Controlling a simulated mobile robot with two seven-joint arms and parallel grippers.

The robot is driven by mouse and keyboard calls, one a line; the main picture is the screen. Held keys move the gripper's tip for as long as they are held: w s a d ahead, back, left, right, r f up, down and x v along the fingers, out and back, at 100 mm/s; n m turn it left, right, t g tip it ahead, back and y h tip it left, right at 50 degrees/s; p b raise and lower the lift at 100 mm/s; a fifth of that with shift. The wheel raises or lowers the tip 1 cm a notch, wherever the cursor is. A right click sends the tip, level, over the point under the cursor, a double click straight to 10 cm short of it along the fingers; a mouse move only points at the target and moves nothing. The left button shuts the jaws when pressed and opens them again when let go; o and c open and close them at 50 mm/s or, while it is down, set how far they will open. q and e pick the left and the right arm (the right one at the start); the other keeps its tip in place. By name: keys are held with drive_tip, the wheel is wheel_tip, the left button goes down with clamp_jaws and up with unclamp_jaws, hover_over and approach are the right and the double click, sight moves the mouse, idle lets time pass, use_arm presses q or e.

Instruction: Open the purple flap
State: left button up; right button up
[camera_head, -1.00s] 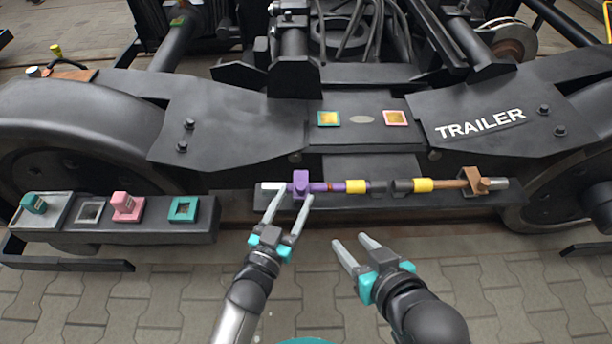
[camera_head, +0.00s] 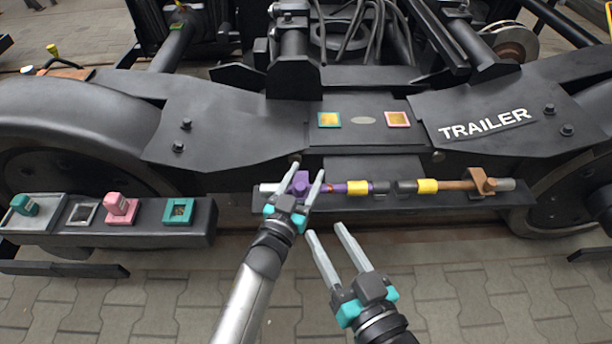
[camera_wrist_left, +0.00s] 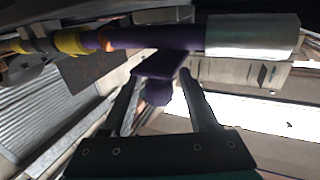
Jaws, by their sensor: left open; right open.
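The purple flap (camera_head: 300,183) is a small purple block on a purple rod at the left part of the black rail. In the left wrist view the purple flap (camera_wrist_left: 160,68) sits between and just beyond my fingertips, hanging below the purple rod. My left gripper (camera_head: 307,176) is open, its fingers on either side of the flap; whether they touch it is unclear. In the left wrist view my left gripper (camera_wrist_left: 160,85) also shows open. My right gripper (camera_head: 325,230) is open and empty, below the rail and right of my left gripper.
The rod has yellow bands (camera_head: 427,186), a black gap in the middle and a brown block (camera_head: 482,182) at the right. A black tray (camera_head: 140,222) at the left holds a pink block (camera_head: 120,208) and teal blocks. The TRAILER plate (camera_head: 486,124) lies above right.

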use_arm(q)
drive_tip(key=shift+w+d, duration=0.1)
drive_tip(key=shift+w, duration=0.1)
drive_tip(key=shift+c, duration=0.4)
clamp_jaws()
idle(1.1)
